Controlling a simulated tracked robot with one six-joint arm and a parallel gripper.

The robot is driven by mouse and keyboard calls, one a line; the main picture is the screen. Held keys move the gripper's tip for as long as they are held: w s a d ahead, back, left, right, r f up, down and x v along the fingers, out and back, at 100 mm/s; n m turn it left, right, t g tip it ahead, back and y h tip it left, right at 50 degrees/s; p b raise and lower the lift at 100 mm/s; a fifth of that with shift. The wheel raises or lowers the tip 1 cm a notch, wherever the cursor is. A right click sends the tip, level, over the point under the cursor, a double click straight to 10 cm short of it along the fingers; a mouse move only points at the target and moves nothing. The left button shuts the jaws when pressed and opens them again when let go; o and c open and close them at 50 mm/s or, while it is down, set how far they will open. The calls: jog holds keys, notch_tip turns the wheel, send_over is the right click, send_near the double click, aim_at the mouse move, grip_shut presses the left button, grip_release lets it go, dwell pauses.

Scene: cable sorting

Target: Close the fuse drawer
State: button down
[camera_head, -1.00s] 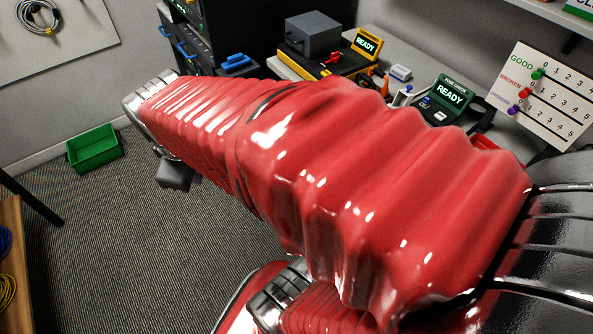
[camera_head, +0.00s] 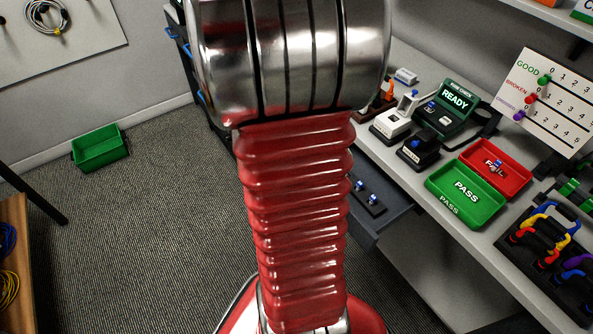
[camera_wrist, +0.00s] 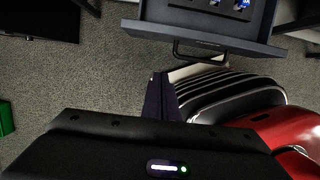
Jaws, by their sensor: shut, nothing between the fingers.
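The fuse drawer (camera_head: 384,222) is pulled out from under the workbench in the head view, with a dark insert holding blue-marked fuses inside. In the wrist view the drawer (camera_wrist: 170,31) is at the top, its front panel facing me and its dark bar handle (camera_wrist: 176,50) sticking out. My gripper (camera_wrist: 160,88) is shut and empty, just below and left of the handle in the wrist view. I see a gap between them in the picture, but cannot tell the true distance. My arm hides the drawer's left part and my gripper in the head view.
The workbench (camera_head: 410,170) carries a fuse checker (camera_head: 452,98) reading READY, a green PASS tray (camera_head: 440,201) and a red FAIL tray (camera_head: 516,181). A green bin (camera_head: 100,148) stands on the carpet at left. The floor between bin and arm is clear.

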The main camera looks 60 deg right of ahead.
jog(key=shift+f, duration=0.1)
jog(key=s+d+f, duration=0.2)
jog(key=d+f, duration=0.3)
jog(key=f, duration=0.4)
jog(key=shift+s+d+f, duration=0.25)
jog(key=shift+s+d, duration=0.1)
jog(key=shift+s, duration=0.05)
dwell(0.5)
jog(key=shift+a, duration=0.1)
jog(key=shift+d, duration=0.2)
